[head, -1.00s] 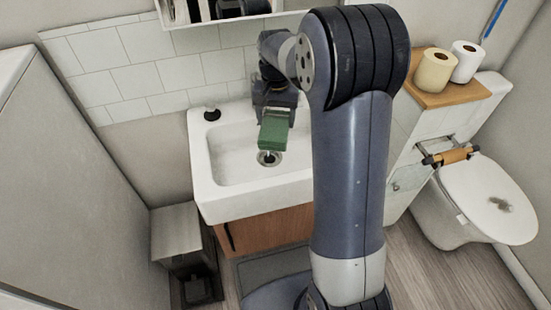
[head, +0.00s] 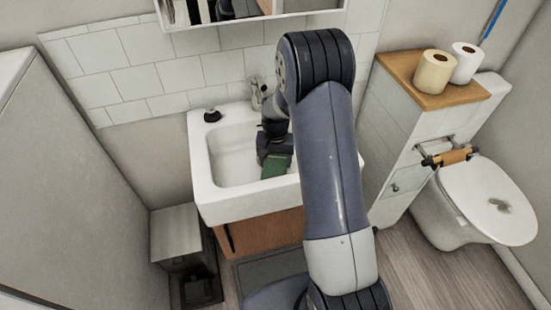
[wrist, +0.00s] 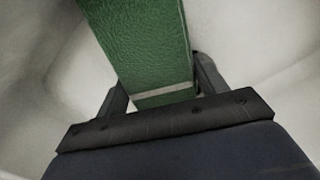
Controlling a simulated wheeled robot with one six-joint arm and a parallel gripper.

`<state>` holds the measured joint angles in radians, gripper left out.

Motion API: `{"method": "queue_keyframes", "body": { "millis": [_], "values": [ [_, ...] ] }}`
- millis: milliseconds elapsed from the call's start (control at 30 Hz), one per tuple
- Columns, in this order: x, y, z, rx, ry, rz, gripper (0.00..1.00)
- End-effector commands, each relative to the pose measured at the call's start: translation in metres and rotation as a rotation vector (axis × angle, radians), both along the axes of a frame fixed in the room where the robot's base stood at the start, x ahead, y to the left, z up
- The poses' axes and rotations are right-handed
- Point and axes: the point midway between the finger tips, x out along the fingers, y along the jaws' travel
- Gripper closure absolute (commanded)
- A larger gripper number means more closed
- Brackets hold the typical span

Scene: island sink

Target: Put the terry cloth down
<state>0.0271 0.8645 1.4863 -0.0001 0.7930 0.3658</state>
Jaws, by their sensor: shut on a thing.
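The terry cloth (head: 277,166) is a green folded piece in the sink basin area, held at the end of my gripper (head: 275,155). In the wrist view the green cloth (wrist: 145,45) fills the upper middle, with a pale stripe across its near end. My gripper (wrist: 158,95) is shut on it, one dark finger on each side. White basin surface shows around the cloth. I cannot tell whether the cloth touches the basin. My arm hides the right part of the sink.
The white sink (head: 203,185) stands on a wooden cabinet (head: 262,232). A faucet (head: 256,92) is at its back and a dark-topped item (head: 211,115) at its back left corner. A mirror cabinet (head: 240,12) hangs above. A toilet (head: 488,200) is at the right.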

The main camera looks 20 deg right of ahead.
Motion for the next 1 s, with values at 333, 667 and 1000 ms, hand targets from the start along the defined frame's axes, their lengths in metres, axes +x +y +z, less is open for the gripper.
{"method": "queue_keyframes", "body": {
  "millis": [333, 667, 1000],
  "values": [
    [0.0, 0.0, -0.005, 0.0, -0.002, 0.0, 0.58],
    [0.0, 0.0, -0.003, 0.001, -0.001, 0.0, 0.11],
    [0.001, 0.0, 0.009, 0.0, -0.005, 0.0, 0.11]
  ]
}}
